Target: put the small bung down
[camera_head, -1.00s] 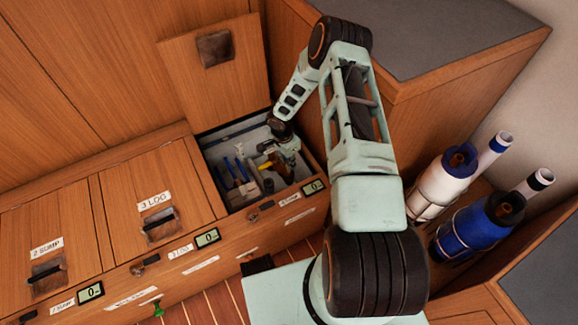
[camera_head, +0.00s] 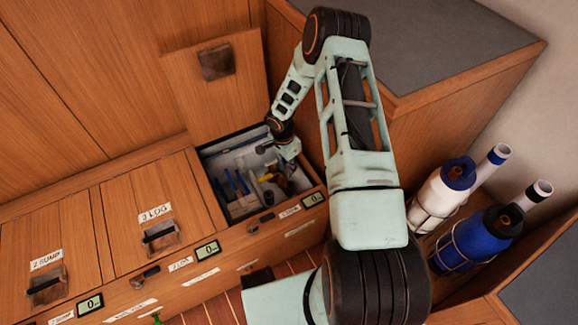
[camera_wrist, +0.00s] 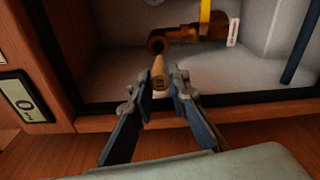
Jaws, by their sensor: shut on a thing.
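In the wrist view my gripper (camera_wrist: 159,88) is shut on a small tan wooden bung (camera_wrist: 158,73). The bung's far end shows just below the round open mouth of a bronze pipe fitting (camera_wrist: 185,36); I cannot tell whether they touch. The fitting has a yellow handle (camera_wrist: 205,10) and a white tag. In the head view my gripper (camera_head: 288,158) is at the right side of an open locker (camera_head: 207,193) with a grey interior. The bung in the jaws is not clear there.
Blue-handled tools (camera_head: 236,181) stand in the locker's left part. The raised lid (camera_head: 212,90) stands behind it. Closed lids, such as the one marked 3 LOG (camera_head: 158,205), lie to the left. A white bottle (camera_head: 440,198) and a blue bottle (camera_head: 478,238) stand at the right.

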